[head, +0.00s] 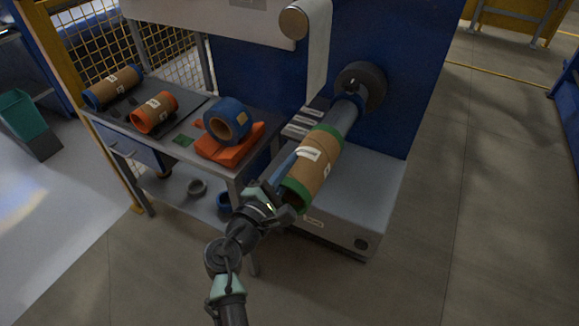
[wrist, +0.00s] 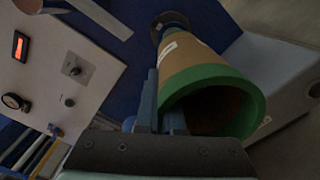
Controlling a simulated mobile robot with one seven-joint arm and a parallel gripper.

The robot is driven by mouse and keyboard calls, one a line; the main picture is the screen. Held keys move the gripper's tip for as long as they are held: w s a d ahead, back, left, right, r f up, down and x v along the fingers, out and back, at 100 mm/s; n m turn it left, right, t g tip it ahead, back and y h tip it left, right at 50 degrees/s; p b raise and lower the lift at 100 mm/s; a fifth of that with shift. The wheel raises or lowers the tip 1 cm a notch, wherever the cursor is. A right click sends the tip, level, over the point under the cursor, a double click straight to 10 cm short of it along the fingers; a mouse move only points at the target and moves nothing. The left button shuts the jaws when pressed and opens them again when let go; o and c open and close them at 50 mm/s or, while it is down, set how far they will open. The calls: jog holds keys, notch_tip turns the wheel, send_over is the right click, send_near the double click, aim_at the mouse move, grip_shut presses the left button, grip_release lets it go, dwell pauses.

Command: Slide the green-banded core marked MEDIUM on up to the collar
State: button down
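The green-banded core (head: 322,165) is a brown tube with green ends and white labels too small to read. It lies in line with the grey shaft (head: 346,114), its far end at the shaft. Bare shaft shows between the core and the dark round collar (head: 372,82). In the wrist view the core (wrist: 205,68) shows its open near end, dark inside; how much shaft is inside is hidden. My gripper (head: 280,203) is at the near green rim. In the wrist view its fingers (wrist: 161,112) straddle the rim wall, one outside and one at the bore.
A grey cart (head: 187,150) at left holds a blue-banded core (head: 114,86), an orange-banded core (head: 154,112) and a blue roll (head: 228,121) on an orange block (head: 228,148). A pale machine base (head: 350,205) lies below the shaft. Floor at right is clear.

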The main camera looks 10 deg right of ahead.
jog(key=shift+d, duration=0.1)
jog(key=shift+w+d, duration=0.25)
jog(key=shift+w, duration=0.05)
jog(key=c, duration=1.5)
grip_release()
jog(key=shift+w+d, duration=0.1)
jog(key=o, duration=0.5)
jog(key=shift+f, duration=0.1)
jog(key=shift+o, duration=0.2)
jog(key=shift+d+f, duration=0.1)
jog(key=shift+f, duration=0.2)
jog(key=r+b+v, duration=0.1)
jog(key=v, duration=1.2)
jog(key=shift+a+b, duration=0.3)
jog(key=shift+a, duration=0.05)
